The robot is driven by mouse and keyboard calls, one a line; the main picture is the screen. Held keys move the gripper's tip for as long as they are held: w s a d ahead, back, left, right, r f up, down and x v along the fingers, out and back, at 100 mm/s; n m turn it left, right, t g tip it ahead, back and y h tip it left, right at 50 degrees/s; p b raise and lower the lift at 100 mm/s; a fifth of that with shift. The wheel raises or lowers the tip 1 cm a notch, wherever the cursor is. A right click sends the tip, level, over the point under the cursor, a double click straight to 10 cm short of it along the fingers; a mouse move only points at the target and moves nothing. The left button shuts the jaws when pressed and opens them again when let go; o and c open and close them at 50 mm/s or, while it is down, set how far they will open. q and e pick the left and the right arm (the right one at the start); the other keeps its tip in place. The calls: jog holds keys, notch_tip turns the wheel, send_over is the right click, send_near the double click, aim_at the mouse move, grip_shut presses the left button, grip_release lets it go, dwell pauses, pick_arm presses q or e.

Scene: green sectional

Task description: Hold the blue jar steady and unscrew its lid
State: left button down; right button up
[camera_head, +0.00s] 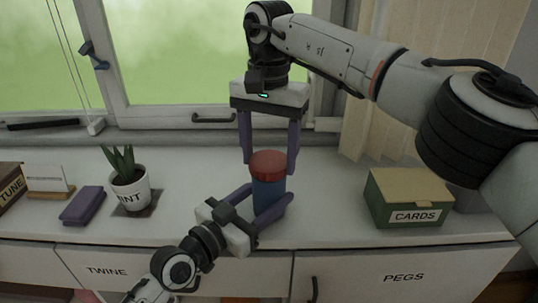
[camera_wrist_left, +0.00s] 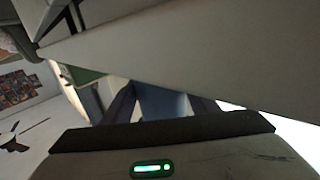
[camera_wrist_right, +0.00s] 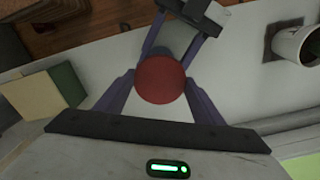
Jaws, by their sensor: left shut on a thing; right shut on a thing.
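The blue jar (camera_head: 267,195) stands upright on the white counter near its front edge, with its red lid (camera_head: 268,161) on top. My left gripper (camera_head: 270,193) reaches in from the lower left, shut on the jar's body. My right gripper (camera_head: 270,167) points down from above, shut on the lid, one finger on each side. In the right wrist view the round lid (camera_wrist_right: 160,80) sits between the fingers and hides most of the jar. In the left wrist view the blue jar body (camera_wrist_left: 162,103) shows partly between the fingers.
A green CARDS box (camera_head: 408,198) stands to the right. On the left are a potted plant (camera_head: 130,190), a purple block (camera_head: 82,206) and a small sign (camera_head: 48,181). Drawers labelled TWINE and PEGS are below the counter edge. The counter between jar and box is clear.

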aim_at(269, 160)
jog(key=shift+r, duration=2)
pick_arm(q)
jog(key=c, duration=0.6)
grip_release()
jog(key=shift+c, duration=0.2)
jog(key=shift+s+a, duration=0.1)
